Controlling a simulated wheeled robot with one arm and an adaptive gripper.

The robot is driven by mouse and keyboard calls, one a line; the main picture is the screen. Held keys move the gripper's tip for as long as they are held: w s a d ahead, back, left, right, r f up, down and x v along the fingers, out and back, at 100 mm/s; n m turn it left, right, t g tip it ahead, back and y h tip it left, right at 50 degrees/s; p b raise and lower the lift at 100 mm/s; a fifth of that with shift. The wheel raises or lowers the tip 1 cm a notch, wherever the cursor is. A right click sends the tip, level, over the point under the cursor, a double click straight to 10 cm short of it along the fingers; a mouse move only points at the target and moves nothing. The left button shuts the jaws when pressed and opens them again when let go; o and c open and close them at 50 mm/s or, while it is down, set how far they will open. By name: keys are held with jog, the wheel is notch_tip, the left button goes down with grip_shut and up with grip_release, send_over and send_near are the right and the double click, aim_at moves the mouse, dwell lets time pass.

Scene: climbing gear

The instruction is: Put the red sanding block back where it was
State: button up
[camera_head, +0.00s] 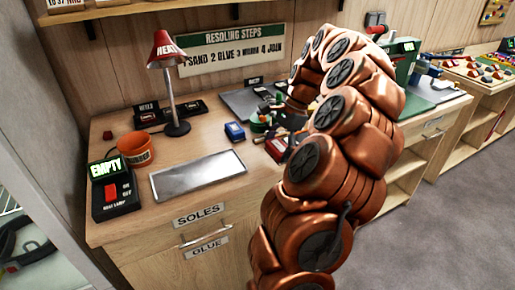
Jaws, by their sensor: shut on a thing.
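A red block (276,148), which looks like the red sanding block, shows low beside my arm on the workbench's right part. My copper-coloured arm arches over the bench and hides much of this area. My gripper (273,130) is small and partly hidden at the arm's far end, close above the red block. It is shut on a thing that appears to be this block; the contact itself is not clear. I cannot tell whether the block touches the bench. A blue block (234,131) stands just left of it.
The wooden bench (165,220) holds a metal tray (198,175), an orange pot (134,149), a red lamp (165,52), a box with an "EMPTY" display (112,190) and a dark grey plate (240,103). Small items crowd around the gripper. Bare wood lies between tray and blue block.

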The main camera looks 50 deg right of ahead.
jog(key=p, duration=0.1)
send_over(255, 159)
jog(key=shift+s+d+f, duration=0.25)
jog(key=shift+d+f, duration=0.05)
jog(key=shift+d, duration=0.1)
jog(key=shift+f+p, duration=0.45)
jog(key=shift+f, duration=1.3)
jog(key=shift+f, duration=0.15)
jog(key=o, duration=0.9)
jog(key=shift+b+v, duration=0.55)
jog(key=shift+v, duration=5.6)
jog(key=shift+a, duration=0.2)
